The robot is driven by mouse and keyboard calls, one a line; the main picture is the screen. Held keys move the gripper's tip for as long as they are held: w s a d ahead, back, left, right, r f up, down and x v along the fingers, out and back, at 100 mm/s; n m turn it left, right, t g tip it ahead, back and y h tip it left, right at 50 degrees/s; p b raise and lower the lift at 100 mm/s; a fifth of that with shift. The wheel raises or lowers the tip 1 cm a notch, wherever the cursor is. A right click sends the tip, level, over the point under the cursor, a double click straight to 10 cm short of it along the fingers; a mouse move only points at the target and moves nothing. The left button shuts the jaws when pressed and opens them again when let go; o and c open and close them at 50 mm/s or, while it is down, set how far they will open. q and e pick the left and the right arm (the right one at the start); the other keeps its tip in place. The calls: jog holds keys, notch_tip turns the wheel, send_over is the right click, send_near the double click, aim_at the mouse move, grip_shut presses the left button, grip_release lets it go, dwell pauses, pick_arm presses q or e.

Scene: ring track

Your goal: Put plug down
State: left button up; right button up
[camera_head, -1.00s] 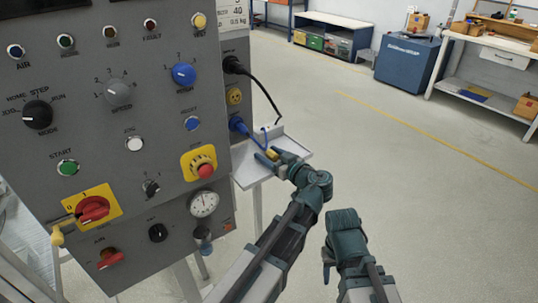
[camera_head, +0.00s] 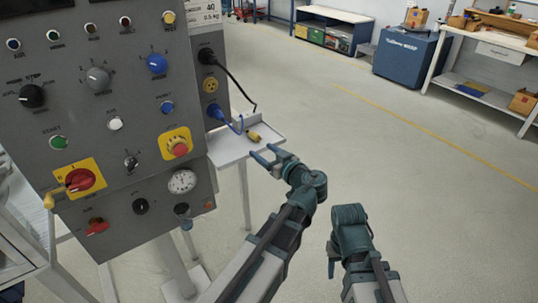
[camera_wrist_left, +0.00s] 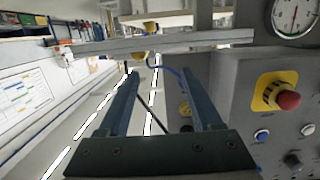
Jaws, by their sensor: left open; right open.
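The yellow plug (camera_head: 254,136) lies on the small light shelf (camera_head: 228,152) at the right side of the machine panel, near the shelf's right end. In the left wrist view, a yellow piece (camera_wrist_left: 151,55) shows at the shelf edge (camera_wrist_left: 120,46), ahead of the fingers. My left gripper (camera_head: 263,157) is open and empty, just off the shelf's front edge and apart from the plug. Its two fingers also show spread in the left wrist view (camera_wrist_left: 163,105). My right gripper (camera_head: 332,266) hangs low to the right, away from the shelf, seen only partly.
The grey panel (camera_head: 110,130) with knobs and a red stop button (camera_head: 180,149) stands to the left. A blue plug (camera_head: 216,112) sits in its side below a yellow socket (camera_head: 210,85). A black cable (camera_head: 236,84) hangs there.

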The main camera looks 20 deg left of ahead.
pick_arm(q)
jog(key=s+d+f+m+g+h, duration=0.45)
jog(key=s+f, duration=0.45)
jog(key=f, duration=0.3)
jog(key=s+d+f+m+g+h, duration=0.5)
jog(key=s+d+m, duration=0.4)
jog(key=s+d, duration=0.2)
jog(key=shift+s+d+f+m+g+h, duration=0.35)
jog(key=shift+s+f+h, duration=0.25)
jog(key=shift+f+h, duration=0.35)
jog(key=shift+r, duration=0.2)
